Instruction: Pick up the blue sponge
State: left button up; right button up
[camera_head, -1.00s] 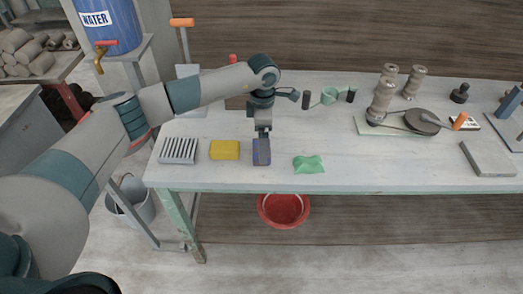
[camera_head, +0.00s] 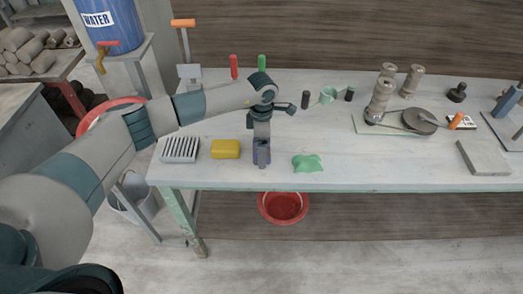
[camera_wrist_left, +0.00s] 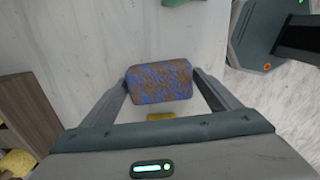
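The blue sponge (camera_wrist_left: 158,82), mottled with brown, lies on the white table (camera_head: 340,177) near its front edge; in the head view my gripper partly hides it. My left gripper (camera_head: 262,155) is down over it, pointing at the table. In the left wrist view its two fingers (camera_wrist_left: 162,85) stand on either side of the sponge, spread wide and very close to its ends; firm contact cannot be told. My right gripper is in neither view.
A yellow sponge (camera_head: 225,149) and a ribbed grey block (camera_head: 180,150) lie to the left. A green cloth-like piece (camera_head: 307,163) lies to the right. Farther right are a turntable disc (camera_head: 420,121) and a grey slab (camera_head: 484,157). A red bowl (camera_head: 283,207) stands below.

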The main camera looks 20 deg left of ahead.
pick_arm(q)
jog(key=c, duration=0.6)
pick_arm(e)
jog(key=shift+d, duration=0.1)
pick_arm(q)
jog(key=shift+r, duration=0.15)
jog(key=shift+c, duration=0.2)
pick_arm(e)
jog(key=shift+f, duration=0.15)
pick_arm(q)
jog(key=shift+r+b, duration=0.5)
notch_tip(320, 180, up, 2)
jog(key=shift+w+r+b, duration=0.1)
jog(key=shift+r+b, duration=0.1)
jog(key=shift+b, duration=0.65)
jog(key=d+r+b, duration=0.4)
jog(key=d+r, duration=0.3)
jog(key=d, duration=0.4)
jog(key=shift+d+r+b, duration=0.15)
jog(key=shift+d+b, duration=0.2)
jog(key=shift+b, duration=0.05)
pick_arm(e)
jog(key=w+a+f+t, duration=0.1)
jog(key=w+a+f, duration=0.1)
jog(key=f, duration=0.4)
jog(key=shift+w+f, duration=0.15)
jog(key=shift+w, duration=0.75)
